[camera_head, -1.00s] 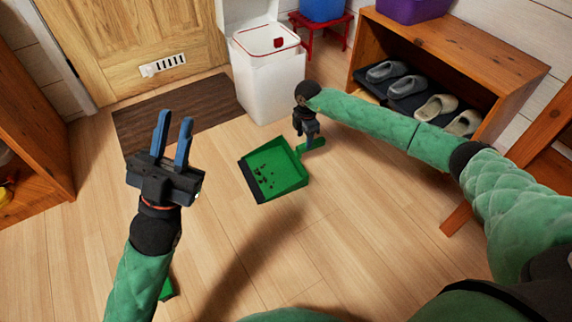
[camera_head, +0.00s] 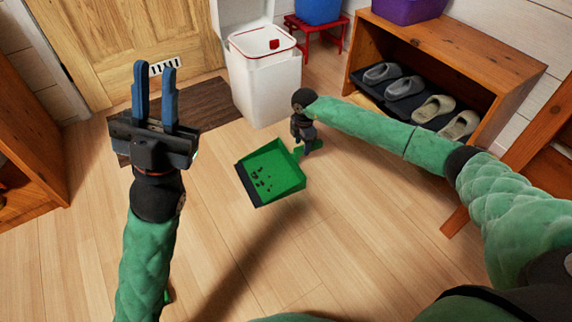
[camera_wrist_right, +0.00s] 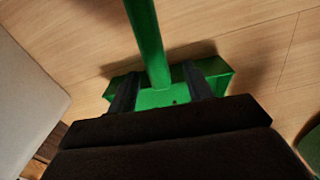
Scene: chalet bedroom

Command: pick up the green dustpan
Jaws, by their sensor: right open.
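The green dustpan (camera_head: 285,184) lies on the wooden floor near the middle of the head view, with small dark bits in its pan. Its handle side points up and right, under my right gripper (camera_head: 305,149), which hides most of the handle. In the right wrist view the green handle (camera_wrist_right: 147,40) runs between the two dark fingers of my right gripper (camera_wrist_right: 160,74). The fingers are apart, with gaps beside the handle. My left gripper (camera_head: 155,68) is open and empty, raised at the left, well away from the dustpan.
A white bin (camera_head: 265,88) stands just behind the dustpan. A wooden shoe rack (camera_head: 450,50) with slippers is at right. A brown mat (camera_head: 205,100) lies before the door. A green object (camera_head: 169,296) is mostly hidden behind my left arm. Floor left of the dustpan is clear.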

